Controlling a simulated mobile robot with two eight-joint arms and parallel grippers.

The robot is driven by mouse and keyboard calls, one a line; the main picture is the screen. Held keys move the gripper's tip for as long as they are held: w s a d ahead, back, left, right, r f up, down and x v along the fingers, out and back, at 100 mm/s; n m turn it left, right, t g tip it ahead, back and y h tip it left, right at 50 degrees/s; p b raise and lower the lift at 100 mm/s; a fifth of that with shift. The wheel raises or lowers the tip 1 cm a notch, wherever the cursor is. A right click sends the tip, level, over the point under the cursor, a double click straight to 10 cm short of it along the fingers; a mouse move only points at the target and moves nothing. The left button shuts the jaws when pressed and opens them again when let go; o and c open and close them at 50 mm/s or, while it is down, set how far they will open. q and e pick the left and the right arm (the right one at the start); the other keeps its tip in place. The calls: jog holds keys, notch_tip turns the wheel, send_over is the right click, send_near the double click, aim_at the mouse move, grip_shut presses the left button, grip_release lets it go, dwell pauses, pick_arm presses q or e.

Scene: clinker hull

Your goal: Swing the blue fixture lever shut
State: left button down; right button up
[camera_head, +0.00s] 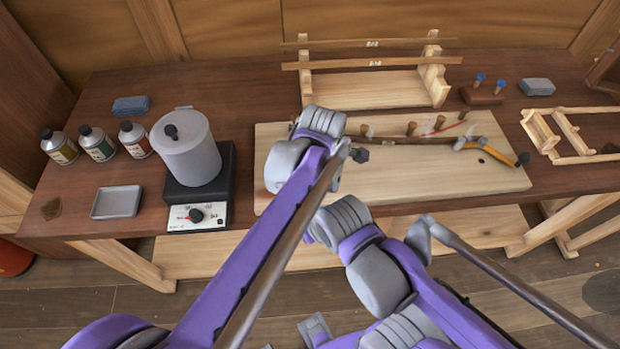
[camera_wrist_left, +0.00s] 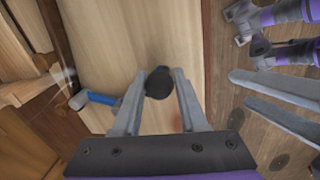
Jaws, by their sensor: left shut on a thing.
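The blue fixture lever (camera_wrist_left: 101,98) shows in the left wrist view, with a grey part at its left end. It runs right behind a finger of my left gripper (camera_wrist_left: 161,77). My left gripper is shut on a black knob (camera_wrist_left: 158,86), which appears to be the lever's end knob. The knob also shows in the head view (camera_head: 360,155), just right of my left arm over the pale board. My left arm hides the blue lever and most of the gripper there.
The pale board (camera_head: 400,180) holds pegs, a brown strip and an orange lever (camera_head: 501,150) at the right. A grey pot (camera_head: 186,150) on a hot plate (camera_head: 207,190) stands left, beside several bottles. A wooden rack (camera_head: 365,90) stands behind.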

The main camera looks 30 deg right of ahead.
pick_arm(q)
jog(key=shift+w+d+n, duration=0.1)
jog(key=shift+d+n, duration=0.5)
jog(key=shift+d, duration=0.1)
jog(key=shift+c, duration=2.3)
grip_release()
notch_tip(320, 180, up, 11)
jog(key=s+a, duration=0.1)
jog(key=shift+s+f, duration=0.15)
jog(key=shift+s, duration=0.25)
